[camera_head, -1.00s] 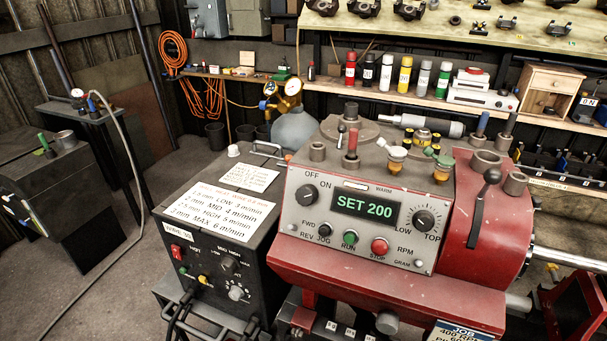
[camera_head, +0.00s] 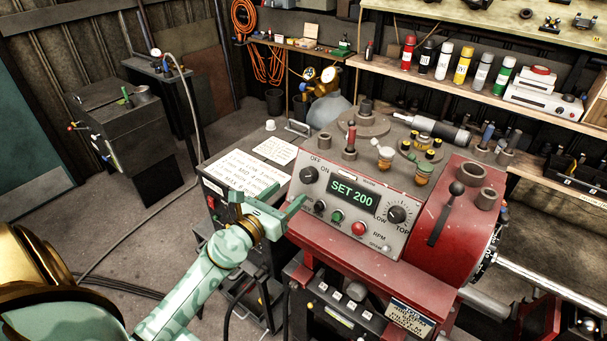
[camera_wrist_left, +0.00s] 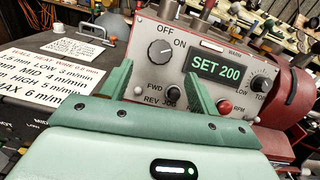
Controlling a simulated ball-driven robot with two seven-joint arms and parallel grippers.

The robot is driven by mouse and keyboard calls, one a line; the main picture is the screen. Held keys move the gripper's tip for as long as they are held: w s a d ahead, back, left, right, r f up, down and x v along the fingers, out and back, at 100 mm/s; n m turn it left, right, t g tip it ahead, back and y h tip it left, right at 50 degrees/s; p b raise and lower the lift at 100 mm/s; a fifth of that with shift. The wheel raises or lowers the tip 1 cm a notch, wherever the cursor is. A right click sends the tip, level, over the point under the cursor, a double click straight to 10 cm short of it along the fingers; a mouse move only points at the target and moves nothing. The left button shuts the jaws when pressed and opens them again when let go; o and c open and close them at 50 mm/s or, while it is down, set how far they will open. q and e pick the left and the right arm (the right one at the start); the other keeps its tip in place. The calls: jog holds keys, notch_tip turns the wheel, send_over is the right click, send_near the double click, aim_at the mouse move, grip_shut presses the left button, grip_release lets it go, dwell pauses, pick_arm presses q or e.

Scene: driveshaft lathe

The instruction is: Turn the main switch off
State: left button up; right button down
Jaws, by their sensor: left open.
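The main switch is a black round knob (camera_head: 309,175) at the upper left of the lathe's grey control panel (camera_head: 333,199), under the OFF and ON labels. In the left wrist view the knob (camera_wrist_left: 160,52) shows a pale mark that seems to point toward the ON side. The display (camera_head: 353,193) is lit with SET 200. My left gripper (camera_head: 286,198) is open and empty, in front of and a little below the knob. In the wrist view its two green fingers (camera_wrist_left: 157,82) stand left and right of the knob, apart from it. My right gripper is out of view.
A green button (camera_head: 338,216), a red stop button (camera_head: 358,228) and the FWD/REV knob (camera_head: 319,207) sit low on the panel. The dark welder box (camera_head: 228,217) with paper notes stands at left. A red-handled tool (camera_head: 351,137) rises above the panel. Open floor lies at left.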

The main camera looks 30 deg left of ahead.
aim_at(305, 178)
pick_arm(q)
jog(key=w, duration=0.8)
jog(key=shift+d, duration=0.2)
jog(key=c, duration=1)
